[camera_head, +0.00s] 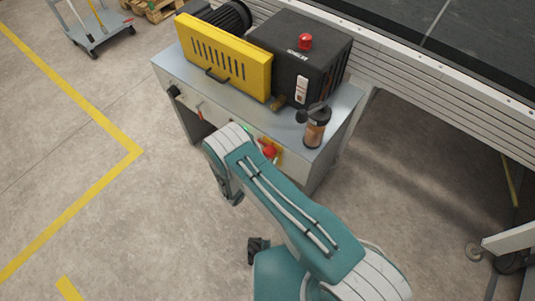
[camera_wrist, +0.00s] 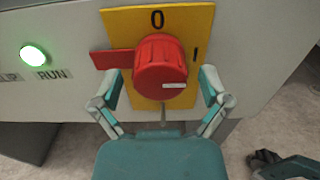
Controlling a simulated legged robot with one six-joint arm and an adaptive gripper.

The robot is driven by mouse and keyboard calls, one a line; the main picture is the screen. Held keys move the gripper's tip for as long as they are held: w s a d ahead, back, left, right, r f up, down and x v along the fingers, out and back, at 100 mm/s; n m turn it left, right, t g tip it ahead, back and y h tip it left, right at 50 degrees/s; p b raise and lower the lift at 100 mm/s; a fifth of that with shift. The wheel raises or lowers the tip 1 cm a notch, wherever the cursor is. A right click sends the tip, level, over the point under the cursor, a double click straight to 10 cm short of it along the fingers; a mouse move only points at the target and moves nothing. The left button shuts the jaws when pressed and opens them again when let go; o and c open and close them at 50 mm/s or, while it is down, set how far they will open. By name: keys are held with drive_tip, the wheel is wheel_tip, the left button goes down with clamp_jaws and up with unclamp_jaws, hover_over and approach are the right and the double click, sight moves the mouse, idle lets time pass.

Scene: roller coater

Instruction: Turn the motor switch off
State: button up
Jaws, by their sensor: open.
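The motor switch (camera_wrist: 160,65) is a red rotary knob on a yellow plate (camera_wrist: 185,20) marked 0 at the top and I at the right. A red tab (camera_wrist: 112,59) sticks out to the left of the knob, and a small white label is on its lower right. In the head view the red switch (camera_head: 269,151) shows on the cabinet front, beside my arm. My gripper (camera_wrist: 160,84) is open, with one finger on each side of the knob's lower part. I cannot tell whether the fingers touch it. My gripper is not clearly visible in the head view.
A green RUN lamp (camera_wrist: 34,56) is lit left of the switch. On the cabinet top (camera_head: 170,65) are a yellow guard (camera_head: 220,62), a black box (camera_head: 300,50) with a red button (camera_head: 305,41), and a brown-and-black canister (camera_head: 316,128). A conveyor (camera_head: 450,50) stands behind.

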drive_tip(key=c, duration=1.1)
drive_tip(key=shift+c, duration=0.2)
drive_tip(key=shift+w+n, duration=0.1)
drive_tip(key=shift+n, duration=0.2)
drive_tip(key=n, duration=0.4)
drive_tip(key=shift+r+n, duration=0.1)
drive_tip(key=shift+n, duration=0.2)
drive_tip(key=n, duration=0.9)
drive_tip(key=shift+n, duration=1.9)
